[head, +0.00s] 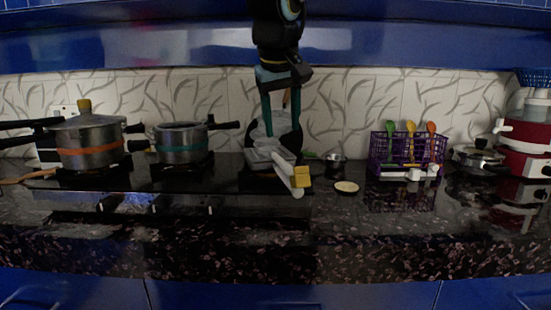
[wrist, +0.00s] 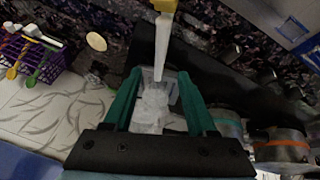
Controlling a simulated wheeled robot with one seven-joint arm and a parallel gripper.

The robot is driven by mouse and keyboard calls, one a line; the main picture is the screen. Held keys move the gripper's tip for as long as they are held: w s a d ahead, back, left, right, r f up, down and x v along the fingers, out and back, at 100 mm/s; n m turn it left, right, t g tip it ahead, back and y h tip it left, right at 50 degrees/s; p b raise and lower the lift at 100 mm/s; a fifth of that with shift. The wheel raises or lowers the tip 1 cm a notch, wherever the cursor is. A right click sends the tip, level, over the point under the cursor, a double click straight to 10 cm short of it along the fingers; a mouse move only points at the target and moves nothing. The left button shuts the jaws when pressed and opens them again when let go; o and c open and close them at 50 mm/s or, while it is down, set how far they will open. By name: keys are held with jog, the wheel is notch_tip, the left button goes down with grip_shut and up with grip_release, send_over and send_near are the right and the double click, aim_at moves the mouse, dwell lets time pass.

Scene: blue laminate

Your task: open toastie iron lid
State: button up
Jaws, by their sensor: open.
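The toastie iron (head: 262,157) stands on the dark counter in the middle of the head view. Its pale handle (head: 284,170) with a yellow end part (head: 300,177) points toward the front edge. In the wrist view the handle (wrist: 162,50) runs up from the pale, glossy body of the iron (wrist: 150,112). My gripper (head: 283,128) points down over the iron. Its two green fingers (wrist: 160,76) are spread, with the pale body seen between them and nothing clearly clamped. My gripper hides part of the iron, so I cannot tell how far the lid is raised.
Two steel pots (head: 90,142) (head: 181,143) stand on the left. A purple rack (head: 407,150) with colourful spoons is on the right, near a small round pale item (head: 346,187). A red cooker (head: 524,138) stands far right. The front counter strip is clear.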

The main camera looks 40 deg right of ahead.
aim_at(284, 162)
jog(key=p+x, duration=0.1)
jog(key=x, duration=0.9)
jog(key=shift+c, duration=0.2)
grip_shut()
dwell(1.1)
